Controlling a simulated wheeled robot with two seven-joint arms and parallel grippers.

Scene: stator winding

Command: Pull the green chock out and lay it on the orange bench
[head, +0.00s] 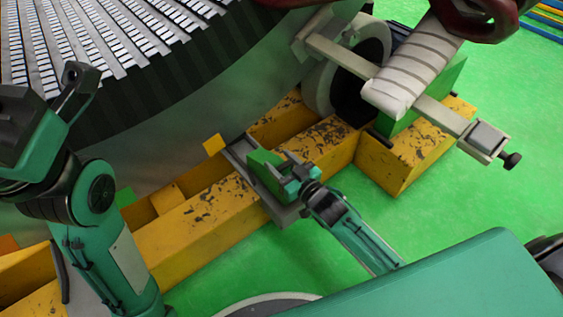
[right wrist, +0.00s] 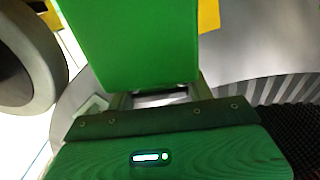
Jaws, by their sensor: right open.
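The green chock (head: 262,168) is a wedge-like block on a grey metal plate (head: 284,212) across the yellow frame, below the big stator (head: 240,75). My right gripper (head: 293,178) is open at the chock's near right side. In the right wrist view the chock (right wrist: 135,45) fills the upper middle, just in front of the gripper (right wrist: 158,100); I cannot tell whether the fingers touch it. My left gripper (head: 75,90) is at the upper left in front of the stator; its jaw opening is unclear. I cannot make out the orange bench.
A yellow beam frame (head: 200,220) with worn paint runs under the stator. A grey roller (head: 345,65) and a wrapped bar (head: 412,70) on a green bracket stand at the upper right. Green floor (head: 460,210) is clear on the right.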

